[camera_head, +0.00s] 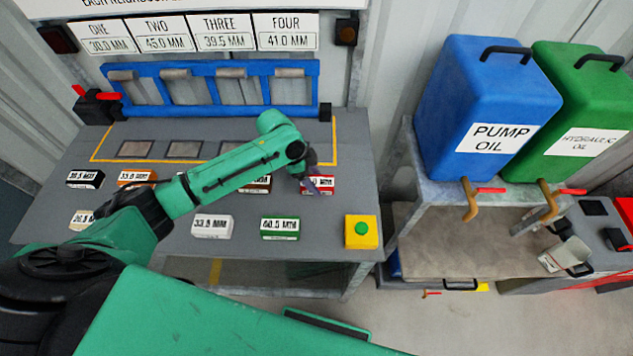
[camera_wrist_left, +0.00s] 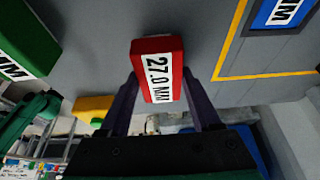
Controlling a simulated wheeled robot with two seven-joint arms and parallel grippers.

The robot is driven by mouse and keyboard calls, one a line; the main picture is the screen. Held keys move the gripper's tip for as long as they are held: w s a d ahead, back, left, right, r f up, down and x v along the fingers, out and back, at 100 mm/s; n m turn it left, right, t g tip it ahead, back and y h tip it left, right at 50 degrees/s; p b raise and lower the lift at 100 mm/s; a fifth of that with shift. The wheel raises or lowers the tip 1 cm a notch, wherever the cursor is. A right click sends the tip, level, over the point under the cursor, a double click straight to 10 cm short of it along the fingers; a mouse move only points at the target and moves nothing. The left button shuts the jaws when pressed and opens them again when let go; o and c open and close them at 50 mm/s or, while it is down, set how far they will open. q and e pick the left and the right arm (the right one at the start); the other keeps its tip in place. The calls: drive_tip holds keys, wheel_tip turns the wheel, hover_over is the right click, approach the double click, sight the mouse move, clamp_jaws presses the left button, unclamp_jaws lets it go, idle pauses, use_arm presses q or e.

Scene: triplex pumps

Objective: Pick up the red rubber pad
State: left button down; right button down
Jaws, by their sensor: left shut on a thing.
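The red rubber pad (camera_wrist_left: 149,47) has a white label reading 27.0 MM in the left wrist view. My left gripper (camera_wrist_left: 163,95) is shut on it, with one dark finger along each side. In the head view the red pad (camera_head: 326,188) is at the right end of the back row of pads on the grey bench. My left gripper (camera_head: 312,180) reaches down to it there and covers part of its label. Whether the pad touches the bench or is lifted is hard to tell. My right gripper is not in view.
A green pad (camera_head: 280,229) and a white pad (camera_head: 212,226) lie in the front row. A yellow box with a green button (camera_head: 361,231) stands at the bench's front right corner. A blue frame (camera_head: 220,90) stands at the back. Blue (camera_head: 487,100) and green oil containers (camera_head: 585,105) stand at right.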

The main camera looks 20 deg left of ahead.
sight(314, 181)
use_arm(q)
drive_tip(key=shift+r, duration=0.1)
drive_tip(key=shift+r, duration=0.25)
wheel_tip(314, 181, up, 19)
drive_tip(key=b, duration=0.3)
drive_tip(key=shift+r, duration=0.2)
drive_tip(key=shift+a, duration=0.1)
